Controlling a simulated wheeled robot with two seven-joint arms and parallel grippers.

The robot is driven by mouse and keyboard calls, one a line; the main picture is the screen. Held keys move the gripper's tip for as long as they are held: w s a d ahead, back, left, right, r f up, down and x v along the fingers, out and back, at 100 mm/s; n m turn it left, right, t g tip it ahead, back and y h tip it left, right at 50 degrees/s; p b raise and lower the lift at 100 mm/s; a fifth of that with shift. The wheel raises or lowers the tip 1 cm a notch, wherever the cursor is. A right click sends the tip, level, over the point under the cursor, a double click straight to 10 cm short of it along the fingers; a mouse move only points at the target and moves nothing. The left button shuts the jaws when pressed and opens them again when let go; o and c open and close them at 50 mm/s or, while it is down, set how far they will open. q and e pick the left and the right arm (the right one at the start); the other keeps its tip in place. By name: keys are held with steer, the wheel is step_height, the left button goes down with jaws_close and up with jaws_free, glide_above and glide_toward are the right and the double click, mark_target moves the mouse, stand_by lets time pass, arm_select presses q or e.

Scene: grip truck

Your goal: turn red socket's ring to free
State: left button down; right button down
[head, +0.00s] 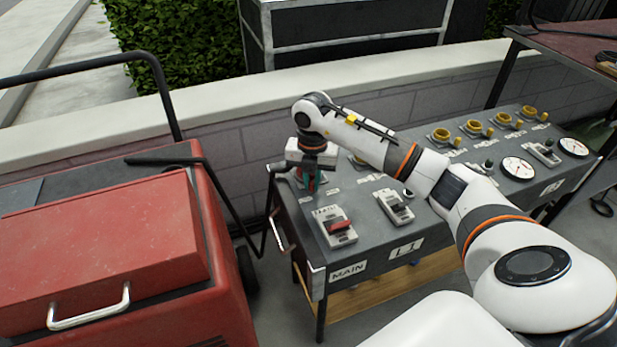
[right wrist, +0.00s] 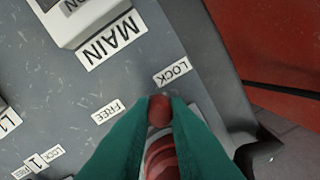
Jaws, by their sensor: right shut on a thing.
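The red socket (right wrist: 163,158) sits at the far left end of the grey panel top, mostly hidden behind the fingers in the right wrist view. The red tab (right wrist: 159,108) of its ring sticks out between my green fingertips. The tab points closer to the LOCK label (right wrist: 172,72) than to the FREE label (right wrist: 107,111). My right gripper (head: 307,183) points down at the panel's left end and is shut on this tab. My left gripper is not in view.
The MAIN breaker (head: 335,227) with a red handle and the L1 breaker (head: 395,206) stand near the gripper. Yellow sockets (head: 473,129) line the panel's back; dials (head: 518,168) are at right. A red cart (head: 110,245) with a black handle stands left, close to the panel.

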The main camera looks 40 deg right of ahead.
steer(key=shift+s+d+r+n, duration=0.15)
steer(key=shift+d+n, duration=0.35)
steer(key=shift+n, duration=0.4)
steer(key=shift+s+d+n, duration=0.1)
steer(key=shift+d+n, duration=0.3)
steer(key=shift+n, duration=0.5)
steer(key=d+n, duration=0.1)
steer(key=n, duration=0.2)
steer(key=shift+d+n, duration=0.3)
steer(key=shift+d, duration=0.1)
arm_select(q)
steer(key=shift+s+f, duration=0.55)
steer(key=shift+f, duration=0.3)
arm_select(e)
steer(key=shift+d, duration=0.1)
steer(key=shift+n, duration=0.3)
steer(key=c, duration=1.4)
jaws_free()
